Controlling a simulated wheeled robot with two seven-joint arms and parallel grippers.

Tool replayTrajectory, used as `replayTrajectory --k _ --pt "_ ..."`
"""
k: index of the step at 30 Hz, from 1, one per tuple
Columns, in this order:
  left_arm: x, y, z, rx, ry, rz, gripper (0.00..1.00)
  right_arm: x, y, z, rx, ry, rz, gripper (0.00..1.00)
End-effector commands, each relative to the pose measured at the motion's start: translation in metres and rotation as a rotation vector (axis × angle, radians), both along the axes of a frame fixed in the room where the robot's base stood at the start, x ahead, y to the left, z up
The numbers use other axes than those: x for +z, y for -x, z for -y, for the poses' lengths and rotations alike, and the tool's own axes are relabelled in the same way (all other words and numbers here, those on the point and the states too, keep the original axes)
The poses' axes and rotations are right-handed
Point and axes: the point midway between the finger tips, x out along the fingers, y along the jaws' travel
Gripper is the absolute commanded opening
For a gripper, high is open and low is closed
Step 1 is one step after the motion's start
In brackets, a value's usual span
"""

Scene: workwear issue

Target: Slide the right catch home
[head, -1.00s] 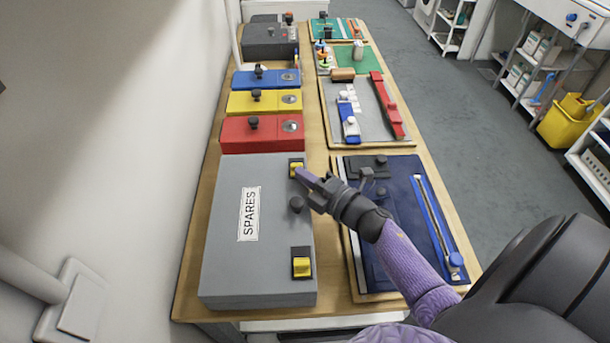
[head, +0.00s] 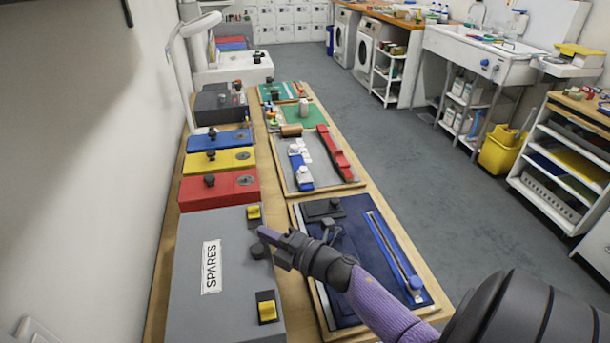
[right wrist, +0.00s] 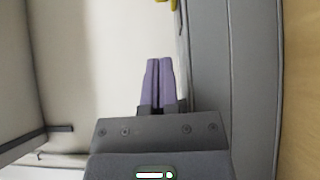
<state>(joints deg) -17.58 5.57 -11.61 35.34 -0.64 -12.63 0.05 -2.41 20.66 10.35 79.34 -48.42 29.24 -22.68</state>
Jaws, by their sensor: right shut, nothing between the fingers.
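The grey box marked SPARES (head: 222,265) lies closed at the front left in the head view. Two yellow catches on dark plates sit along its right edge: a far one (head: 254,212) and a near one (head: 267,310). By the label's reading direction, the far one is at the right end. My right gripper (head: 262,231) is shut and empty, its purple fingertips just short of the far catch, apparently not touching it. In the right wrist view, its fingers (right wrist: 160,62) are together, and a sliver of yellow (right wrist: 172,4) shows at the top edge. My left gripper is out of view.
Red (head: 222,190), yellow (head: 222,161) and blue (head: 222,139) boxes stand behind. A navy board (head: 355,240) with fittings lies to the right, under my right arm. The wall (head: 110,150) is close on the left.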

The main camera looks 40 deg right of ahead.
Motion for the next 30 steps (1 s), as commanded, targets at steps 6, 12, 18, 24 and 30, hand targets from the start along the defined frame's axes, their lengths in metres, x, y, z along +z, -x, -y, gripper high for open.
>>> replayTrajectory --k 6,12,18,24,30 --pt "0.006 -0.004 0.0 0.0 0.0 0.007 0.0 0.001 0.039 0.01 -0.001 0.0 -0.002 0.0" --pt "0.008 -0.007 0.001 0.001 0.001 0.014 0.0 0.0 0.073 0.018 0.0 0.0 -0.001 0.0" --pt "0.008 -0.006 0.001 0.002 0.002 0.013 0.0 0.001 0.086 0.021 0.001 0.001 0.0 0.0" --pt "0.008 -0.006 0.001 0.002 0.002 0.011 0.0 0.0 0.087 0.021 0.001 0.001 0.001 0.0" --pt "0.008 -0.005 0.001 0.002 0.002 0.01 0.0 0.0 0.087 0.021 0.0 0.001 0.0 0.0"
